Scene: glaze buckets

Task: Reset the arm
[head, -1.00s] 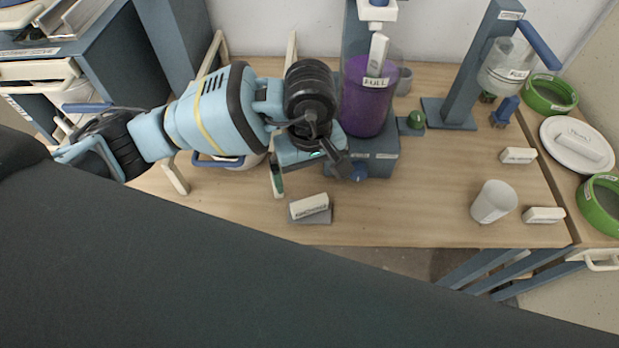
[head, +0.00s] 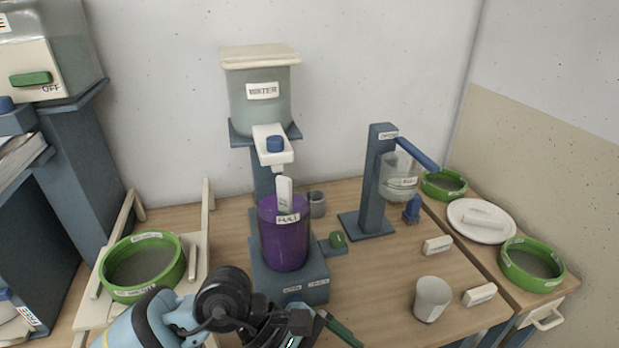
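My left arm comes in at the bottom left of the head view. Its gripper (head: 312,328) is at the bottom edge, in front of the water stand, and partly cut off by the frame. Dark finger parts and a green strip show, but the gap between the fingertips is unclear. I see nothing held in it. My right gripper is not in view. A purple-filled clear container (head: 284,245) labelled FULL stands on the blue-grey stand base (head: 300,285), under the tap of the water tank (head: 260,100).
A green-rimmed sieve (head: 143,290) rests on a cream rack at left. A blue-grey stand (head: 376,185) holds a clear vessel (head: 398,188). A white cup (head: 432,297) stands front right. A white plate (head: 470,232) and green-rimmed sieves (head: 535,283) are at right.

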